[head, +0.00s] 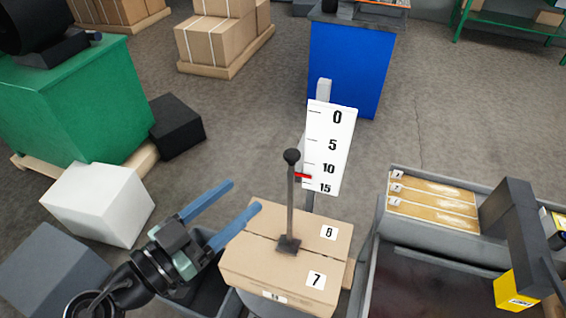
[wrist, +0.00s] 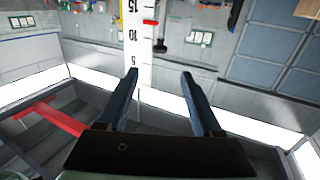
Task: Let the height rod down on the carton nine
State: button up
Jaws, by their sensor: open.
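The height rod (head: 290,200) is a thin dark upright with a black ball knob and a square foot. The foot appears to be on or just over the top of a brown carton (head: 250,262); I cannot tell if it touches.
A grey bin (head: 420,262) with packets marked by number labels stands at right, beside a dark post with a yellow block (head: 515,289). A white box (head: 98,204) and a green cabinet (head: 75,115) are at left.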

aim_at(287, 159)
jog(key=p+x, duration=0.3)
jog(key=x, duration=0.9)
grip_shut()
dwell(1.1)
